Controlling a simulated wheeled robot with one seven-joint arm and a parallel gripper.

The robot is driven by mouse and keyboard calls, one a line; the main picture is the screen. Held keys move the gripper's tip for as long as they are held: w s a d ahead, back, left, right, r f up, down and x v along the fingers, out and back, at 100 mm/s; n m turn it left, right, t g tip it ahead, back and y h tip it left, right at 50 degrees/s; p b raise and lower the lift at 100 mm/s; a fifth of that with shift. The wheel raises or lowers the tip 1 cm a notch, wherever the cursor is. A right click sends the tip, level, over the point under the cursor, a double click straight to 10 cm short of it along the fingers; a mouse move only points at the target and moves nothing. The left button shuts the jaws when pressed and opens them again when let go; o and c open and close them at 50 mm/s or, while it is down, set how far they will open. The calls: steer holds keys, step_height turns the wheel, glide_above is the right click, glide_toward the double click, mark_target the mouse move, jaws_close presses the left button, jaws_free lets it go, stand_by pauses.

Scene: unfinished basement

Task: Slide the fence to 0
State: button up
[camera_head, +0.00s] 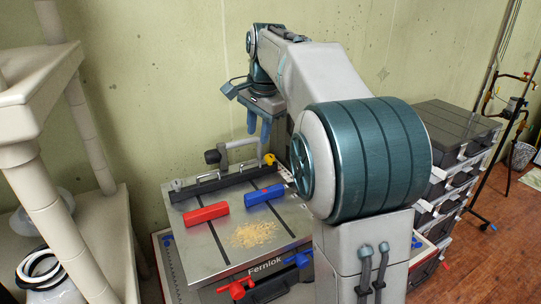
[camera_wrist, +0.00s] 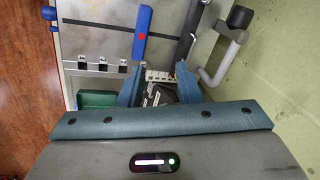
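The machine (camera_head: 207,240), marked "Ferniok", has a flat grey top with sawdust on it. A long dark bar (camera_head: 222,183) along its back edge looks like the fence; it also shows in the wrist view (camera_wrist: 187,30). A grey handle (camera_head: 238,152) with a black knob stands behind the bar. A small pale piece with marks (camera_wrist: 158,76) lies near the bar's end; I cannot read a 0 on it. My gripper (camera_head: 258,125) is above the back right of the machine, fingers down. In the wrist view it (camera_wrist: 158,88) is open, with nothing clearly held.
A red block (camera_head: 206,213) and a blue block (camera_head: 265,195) are on the machine top. A yellow knob (camera_head: 269,159) is by the handle. A wall is close behind, a cream shelf (camera_head: 50,150) stands left, and stacked dark drawers (camera_head: 455,150) stand right.

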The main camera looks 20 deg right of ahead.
steer(key=s+f+n+p, duration=0.1)
steer(key=s+n, duration=0.3)
steer(key=s, duration=0.7)
steer(key=shift+a+f+n+p, duration=0.15)
steer(key=shift+f+n+p, duration=0.15)
steer(key=shift+f+n, duration=0.15)
